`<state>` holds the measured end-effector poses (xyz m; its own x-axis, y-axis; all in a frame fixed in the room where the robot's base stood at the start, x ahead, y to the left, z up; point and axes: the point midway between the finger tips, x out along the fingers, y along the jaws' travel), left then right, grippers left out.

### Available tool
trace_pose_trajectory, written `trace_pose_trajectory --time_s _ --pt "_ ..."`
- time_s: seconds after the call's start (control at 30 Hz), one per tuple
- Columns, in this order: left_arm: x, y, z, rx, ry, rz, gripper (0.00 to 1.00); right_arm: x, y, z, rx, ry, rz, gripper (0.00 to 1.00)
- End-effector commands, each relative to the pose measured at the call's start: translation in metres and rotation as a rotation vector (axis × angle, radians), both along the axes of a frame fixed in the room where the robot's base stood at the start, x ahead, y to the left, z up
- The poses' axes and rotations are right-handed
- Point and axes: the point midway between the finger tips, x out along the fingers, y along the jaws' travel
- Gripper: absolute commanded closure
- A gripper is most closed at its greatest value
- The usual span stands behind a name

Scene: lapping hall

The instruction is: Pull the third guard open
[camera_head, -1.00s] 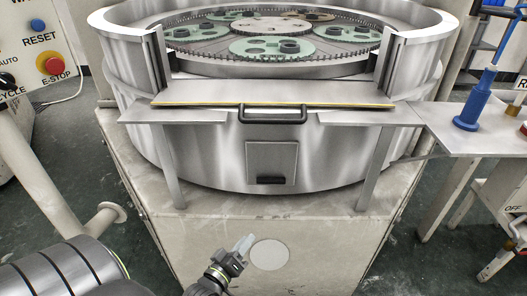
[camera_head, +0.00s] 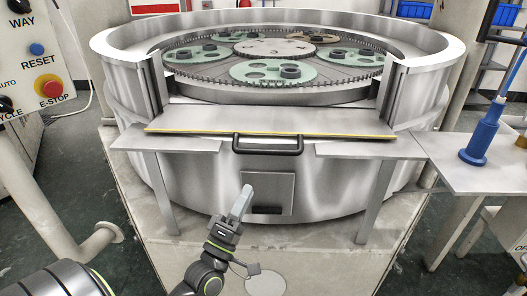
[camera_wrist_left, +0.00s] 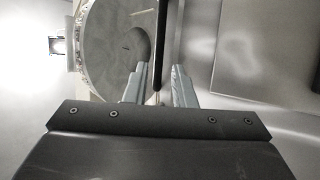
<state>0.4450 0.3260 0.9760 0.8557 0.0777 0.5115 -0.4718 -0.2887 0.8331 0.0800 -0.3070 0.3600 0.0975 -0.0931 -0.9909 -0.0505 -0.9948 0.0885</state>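A steel guard panel (camera_head: 270,120) with a yellow front edge lies flat across the opening in the front of the round lapping machine. Its black bar handle (camera_head: 268,149) sits at the middle of that edge. No number shows on the guard. My left gripper (camera_head: 246,191) points up in front of the machine, and its tips appear below the handle in the head view. In the left wrist view its two fingers (camera_wrist_left: 158,88) are apart. A thin dark bar (camera_wrist_left: 159,45) runs down the picture between them; I cannot tell whether they touch it. My right gripper is not in view.
A steel side table (camera_head: 470,165) with a blue bottle-like tool (camera_head: 480,136) stands at right. A control box (camera_head: 28,65) with a red E-stop is at left. A small square hatch (camera_head: 268,185) is below the handle. The tub rim (camera_head: 120,45) surrounds geared plates.

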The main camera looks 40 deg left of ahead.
Motion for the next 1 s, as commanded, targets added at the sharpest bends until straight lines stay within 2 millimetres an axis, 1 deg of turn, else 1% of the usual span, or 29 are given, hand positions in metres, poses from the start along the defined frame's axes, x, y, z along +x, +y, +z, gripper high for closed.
trace_pose_trajectory --time_s 0.03,0.2,0.3,0.43,0.6,0.9,0.93,1.0 --pt "0.011 0.001 0.013 0.0 -0.003 -0.001 0.77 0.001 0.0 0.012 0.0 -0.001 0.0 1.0" --pt "0.042 0.003 0.031 0.002 -0.001 -0.001 0.77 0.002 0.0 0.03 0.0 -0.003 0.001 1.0" --pt "0.058 0.005 0.039 0.002 -0.001 -0.001 0.77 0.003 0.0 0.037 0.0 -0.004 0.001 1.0" --pt "0.074 0.007 0.047 0.002 -0.001 -0.001 0.77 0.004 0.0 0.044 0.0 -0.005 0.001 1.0" --pt "0.085 0.008 0.051 0.001 0.0 0.0 0.77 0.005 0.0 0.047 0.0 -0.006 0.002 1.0" --pt "0.087 0.008 0.051 0.001 0.002 0.0 0.77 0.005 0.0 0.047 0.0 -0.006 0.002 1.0" --pt "0.087 0.008 0.051 0.001 0.002 0.0 0.78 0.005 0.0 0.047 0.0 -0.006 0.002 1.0" --pt "0.087 0.008 0.051 0.001 0.002 0.0 0.87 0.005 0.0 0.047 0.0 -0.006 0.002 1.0"
